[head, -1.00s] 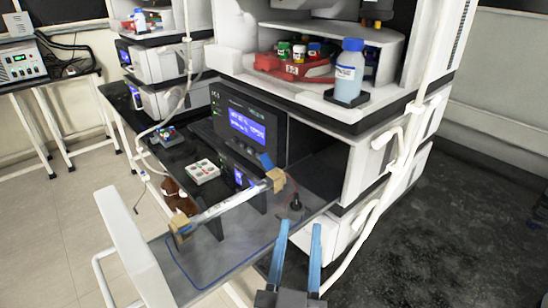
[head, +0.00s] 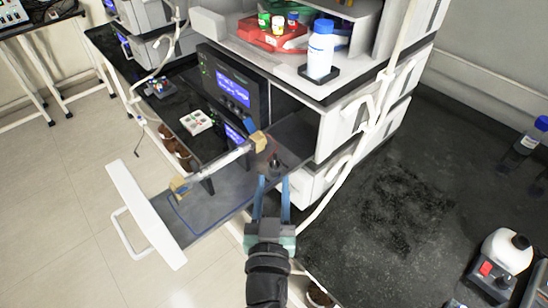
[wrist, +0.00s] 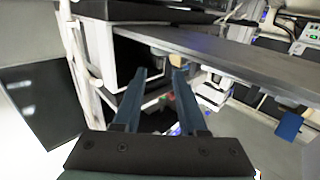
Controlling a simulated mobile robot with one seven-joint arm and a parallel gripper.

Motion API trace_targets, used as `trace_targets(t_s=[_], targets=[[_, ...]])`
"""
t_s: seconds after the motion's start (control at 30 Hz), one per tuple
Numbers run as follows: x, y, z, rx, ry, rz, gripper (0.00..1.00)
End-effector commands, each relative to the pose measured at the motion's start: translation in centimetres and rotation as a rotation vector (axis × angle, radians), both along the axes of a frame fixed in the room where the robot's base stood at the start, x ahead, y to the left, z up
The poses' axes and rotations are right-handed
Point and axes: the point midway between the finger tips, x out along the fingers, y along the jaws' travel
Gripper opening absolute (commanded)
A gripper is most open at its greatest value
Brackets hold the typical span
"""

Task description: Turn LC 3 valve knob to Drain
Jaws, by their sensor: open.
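A small dark upright knob (head: 275,162) stands on the right end of the pulled-out grey tray (head: 222,188) in the head view. I take it for the valve knob; its label and pointer position are too small to read. My gripper (head: 273,182) is open and empty, its blue fingers pointing toward the tray just in front of the knob. In the picture the fingertips lie just below the knob, apparently not around it.
A clear column tube (head: 224,160) with tan end fittings lies across the tray, left of the knob. The white drawer front (head: 146,212) is at left. White cabinet modules (head: 345,125) and a hanging white hose stand close on the right. The dark bench at right has bare room.

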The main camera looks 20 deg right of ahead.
Motion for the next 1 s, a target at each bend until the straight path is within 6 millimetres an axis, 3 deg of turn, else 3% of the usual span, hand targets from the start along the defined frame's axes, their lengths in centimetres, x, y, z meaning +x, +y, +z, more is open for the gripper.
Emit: trace_targets(t_s=[0.3,0.73,0.77,1.0], targets=[[4.2,-2.0,0.2,0.000,-0.002,0.000,0.41],[5.0,-2.4,0.0,0.001,0.000,0.000,0.41],[5.0,-2.3,0.0,0.001,0.000,0.000,0.39],[5.0,-2.3,0.0,0.001,0.000,0.000,0.00]])
